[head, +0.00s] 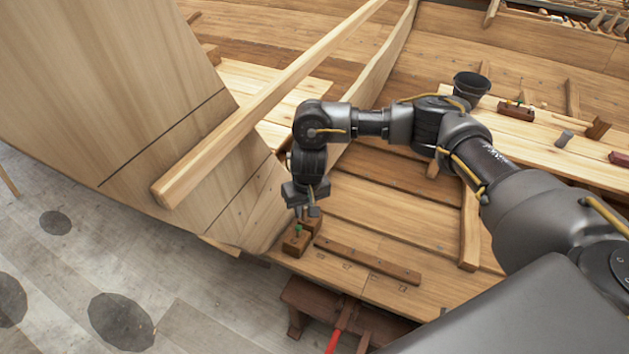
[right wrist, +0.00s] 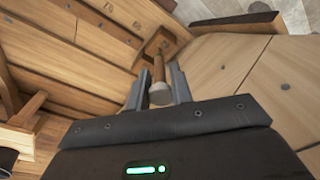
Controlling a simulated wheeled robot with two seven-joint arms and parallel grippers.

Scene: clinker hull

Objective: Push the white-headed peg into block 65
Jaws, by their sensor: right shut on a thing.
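The white-headed peg shows in the right wrist view (right wrist: 160,94), its pale round head nearest the camera and its wooden shaft pointing away. My right gripper (right wrist: 158,72) is shut on it, one finger on each side. The shaft's far end reaches a wooden block (right wrist: 166,45); I cannot tell how deep it sits. The front block (head: 296,244) has a green-topped piece; the rear block (head: 314,225) is partly hidden under the gripper. No block number is readable. My left gripper is out of view.
A dark wooden strip (head: 367,260) lies right of the blocks on the planks. A long pale beam (head: 260,105) slants above, left of my arm. A black bucket (head: 472,84) and small items stand on the bench at the back right.

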